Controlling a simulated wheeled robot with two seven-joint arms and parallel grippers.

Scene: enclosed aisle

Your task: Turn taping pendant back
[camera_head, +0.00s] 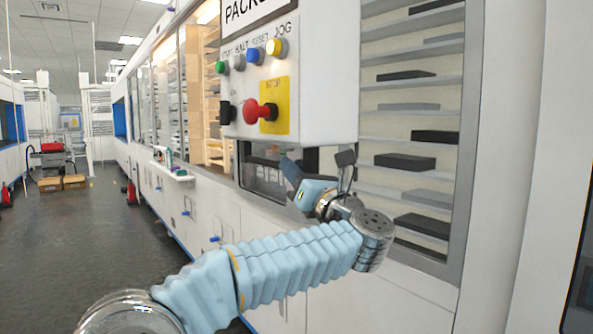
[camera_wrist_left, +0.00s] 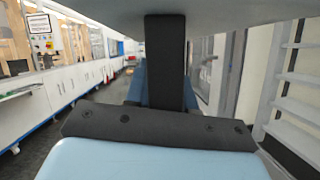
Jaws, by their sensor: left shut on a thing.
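The pendant (camera_head: 290,110) is a white box at the upper middle of the head view. It bears a cut-off sign starting "PACK", a row of coloured buttons and a red stop knob (camera_head: 260,111) on a yellow plate. My left gripper (camera_head: 318,180) is just below the box. In the left wrist view, its blue fingers (camera_wrist_left: 165,90) flank a dark upright bar (camera_wrist_left: 165,50) that hangs from a pale underside (camera_wrist_left: 215,12), apparently the pendant's. The gripper is shut on this bar. The fingertips' contact is partly hidden. My right gripper is out of view.
Shelves with dark boxes (camera_head: 405,161) stand behind and right of the pendant. White cabinets (camera_head: 170,210) line the aisle. The floor (camera_head: 75,225) at left is open, with cartons (camera_head: 62,183) farther back. Another button panel (camera_wrist_left: 41,30) shows at the left wrist view's upper left.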

